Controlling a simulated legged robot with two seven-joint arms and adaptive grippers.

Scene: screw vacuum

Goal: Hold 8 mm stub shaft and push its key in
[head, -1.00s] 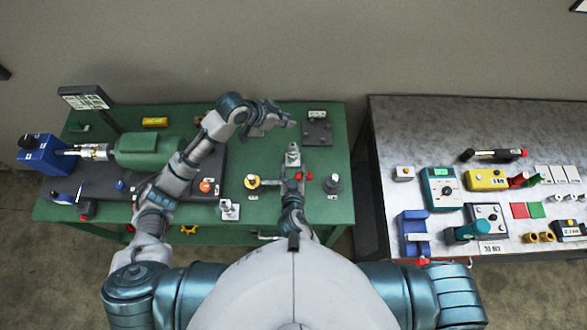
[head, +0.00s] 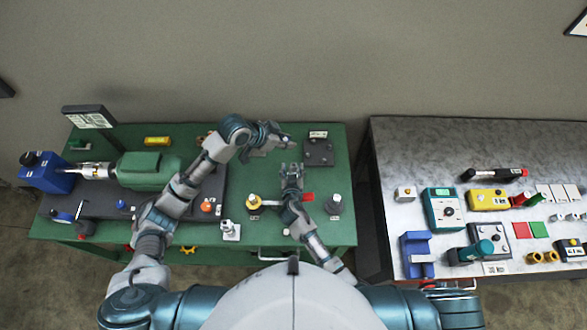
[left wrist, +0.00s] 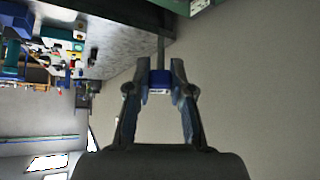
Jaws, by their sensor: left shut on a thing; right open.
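My left gripper (head: 283,141) is over the back of the green bench. In the left wrist view the left gripper (left wrist: 159,75) is shut on a small blue piece (left wrist: 159,80) with a white label and a thin grey rod (left wrist: 161,49) sticking out beyond the fingertips. This looks like the stub shaft. The key is too small to make out. My right gripper (head: 291,168) is open and looks empty. It is just nearer to me than the left gripper in the head view, apart from it.
The green bench (head: 285,240) carries a green motor-like body (head: 145,170), a dark labelled plate (head: 318,152), a yellow ringed part (head: 253,202), a grey post (head: 334,205) and a red part (head: 307,197). A grey table (head: 410,150) with tools stands at right, beyond a gap.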

